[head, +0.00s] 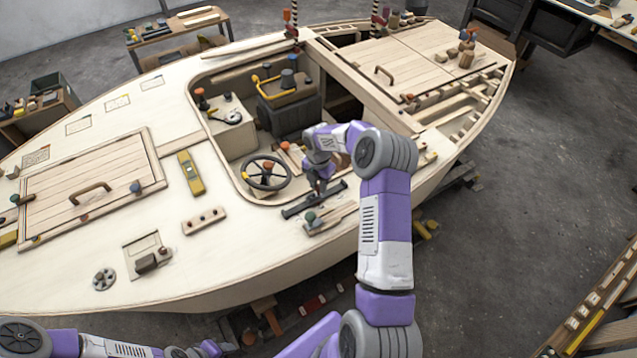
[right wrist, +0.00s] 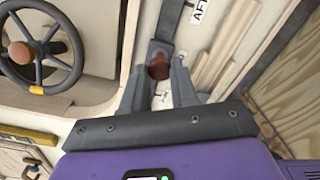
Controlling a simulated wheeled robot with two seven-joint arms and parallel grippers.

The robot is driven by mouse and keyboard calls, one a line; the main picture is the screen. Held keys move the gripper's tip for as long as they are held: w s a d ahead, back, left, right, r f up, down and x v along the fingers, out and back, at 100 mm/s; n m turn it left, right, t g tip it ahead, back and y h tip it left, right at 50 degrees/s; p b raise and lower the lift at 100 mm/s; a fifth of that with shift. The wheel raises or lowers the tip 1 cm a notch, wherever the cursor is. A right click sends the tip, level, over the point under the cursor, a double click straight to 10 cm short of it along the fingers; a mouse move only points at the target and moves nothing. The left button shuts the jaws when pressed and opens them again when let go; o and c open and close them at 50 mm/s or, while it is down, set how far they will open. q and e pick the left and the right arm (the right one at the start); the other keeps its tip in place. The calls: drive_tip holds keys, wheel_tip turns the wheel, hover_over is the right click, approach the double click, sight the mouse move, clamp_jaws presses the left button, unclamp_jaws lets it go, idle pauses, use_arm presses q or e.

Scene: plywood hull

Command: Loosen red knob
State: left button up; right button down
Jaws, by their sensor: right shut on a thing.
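The red knob (right wrist: 159,68) is a reddish-brown knob on a dark bracket at the end of a dark bar in the right wrist view. My right gripper (right wrist: 158,84) has its two grey fingers on either side of the knob and is shut on it. In the head view my right gripper (head: 318,188) reaches down to the dark bar (head: 298,210) beside the cockpit, and it hides the knob there. My left arm lies along the bottom left edge of the head view. Its gripper end (head: 226,347) is cut by the frame and its fingers are unclear.
A black steering wheel (head: 266,173) with an orange hub stands left of my right gripper. The cockpit opening is beyond, with a dark box (head: 290,112) inside.

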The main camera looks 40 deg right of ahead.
drive_tip(key=shift+s+f, duration=0.15)
drive_tip(key=c, duration=0.9)
unclamp_jaws()
drive_tip(key=shift+o, duration=0.2)
wheel_tip(320, 180, up, 8)
drive_tip(key=shift+f+p, duration=0.15)
drive_tip(key=shift+p, duration=0.15)
